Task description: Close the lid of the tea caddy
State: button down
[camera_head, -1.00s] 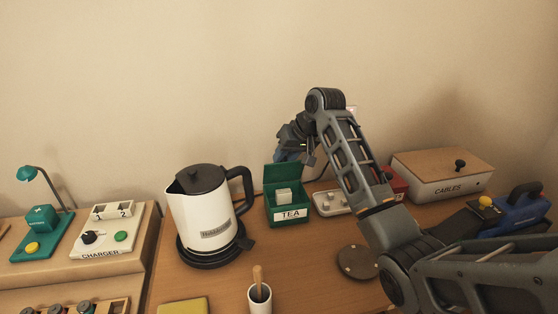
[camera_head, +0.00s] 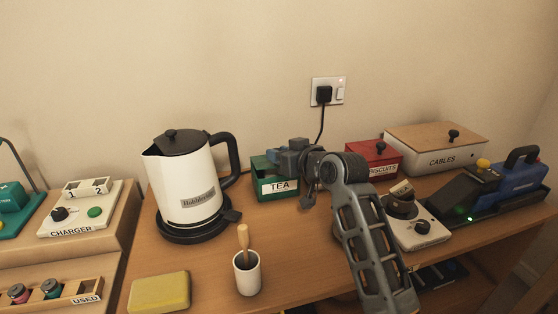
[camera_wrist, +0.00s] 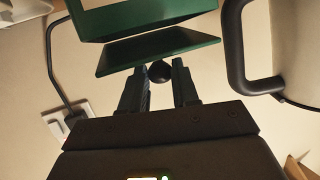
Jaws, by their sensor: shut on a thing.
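The green tea caddy (camera_head: 262,187) with its white TEA label stands on the desk to the right of the kettle. In the wrist view its green box (camera_wrist: 145,18) is at the top. The green lid (camera_wrist: 160,48) lies in front of it, with a gap visible between them. My gripper (camera_wrist: 159,74) has its fingers on both sides of the round black lid knob (camera_wrist: 160,71) and is shut on it. In the head view my gripper (camera_head: 272,160) is over the caddy and hides most of the lid, so its exact angle cannot be told.
The white kettle (camera_head: 183,190) stands close to the caddy's left. A red biscuits box (camera_head: 372,155) and the cables box (camera_head: 437,145) are to the right. A white cup (camera_head: 247,276) with a wooden-handled tool and a yellow sponge (camera_head: 160,291) are in front.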

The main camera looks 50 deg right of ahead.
jog(key=shift+s+a+f+t+h+b, duration=0.15)
jog(key=shift+f+t+b, duration=0.1)
jog(key=shift+f+b, duration=0.15)
jog(key=shift+s+f+t+h+b, duration=0.15)
jog(key=shift+f+t+b, duration=0.1)
jog(key=shift+f, duration=0.25)
jog(key=shift+s+a+f+b, duration=0.1)
jog(key=shift+f+b, duration=0.35)
jog(key=shift+b, duration=0.1)
jog(key=shift+f, duration=0.1)
jog(key=c, duration=1.1)
grip_release()
jog(key=shift+c, duration=0.2)
jog(key=o, duration=0.3)
jog(key=shift+r, duration=0.2)
jog(key=v, duration=0.7)
jog(key=shift+s+a+r, duration=0.1)
jog(key=shift+s+r, duration=0.05)
jog(key=shift+s, duration=0.2)
